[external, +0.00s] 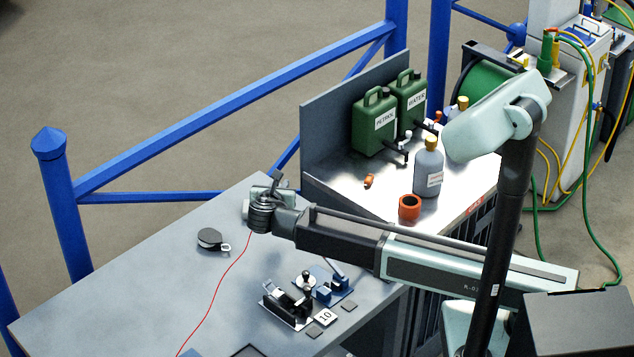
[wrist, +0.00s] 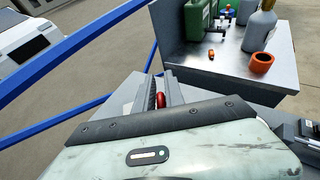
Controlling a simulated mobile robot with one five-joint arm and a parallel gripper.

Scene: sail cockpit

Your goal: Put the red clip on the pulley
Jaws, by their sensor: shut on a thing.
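My gripper (wrist: 161,92) is shut on the red clip (wrist: 161,100), which shows as a small red piece between the dark fingers in the wrist view. In the external view my gripper (external: 277,181) is above the far part of the grey table, and I cannot make out the clip there. The pulley (external: 209,238), dark and round with a pale metal shackle, lies on the grey table (external: 130,290), left of and below my gripper in the picture. The pulley is not visible in the wrist view.
A thin red line (external: 213,301) runs along the table. Metal and blue fittings (external: 322,287) stand near the right edge. Behind are an orange cup (external: 409,207), a grey bottle (external: 428,170) and green cans (external: 374,122). Blue railings (external: 230,127) border the area. The left tabletop is clear.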

